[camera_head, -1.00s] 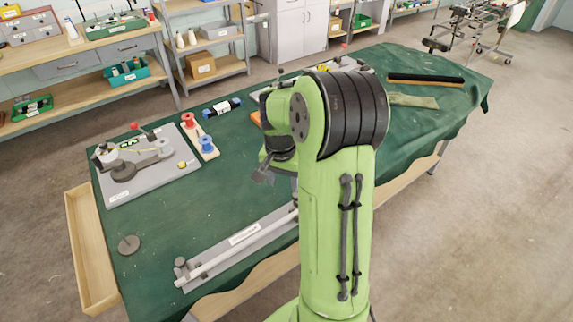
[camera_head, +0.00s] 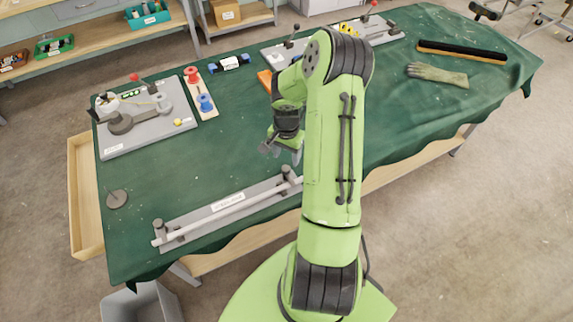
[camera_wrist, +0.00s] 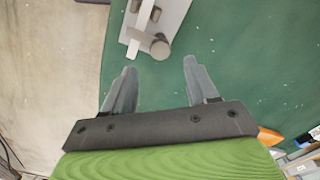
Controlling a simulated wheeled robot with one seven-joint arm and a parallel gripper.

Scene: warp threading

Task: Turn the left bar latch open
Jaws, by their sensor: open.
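A pale bar (camera_head: 225,210) lies along a grey plate (camera_head: 208,217) near the table's front edge. A dark grey latch post (camera_head: 159,229) stands at its left end, and another (camera_head: 286,172) at its right end. In the wrist view, one end of the bar (camera_wrist: 145,14) shows with a round grey latch knob (camera_wrist: 159,48), probably the right one. My gripper (camera_head: 284,154) is above the table by the bar's right end. Its open fingers (camera_wrist: 158,70) are empty, with the knob ahead of the gap; I cannot tell the height between them.
A grey board with a lever fixture (camera_head: 145,120) stands at the back left, beside red and blue spools (camera_head: 200,93). A flat grey disc (camera_head: 117,198) lies left of the bar. A glove (camera_head: 437,74) and a black strip (camera_head: 462,51) lie at the right. Green cloth between is clear.

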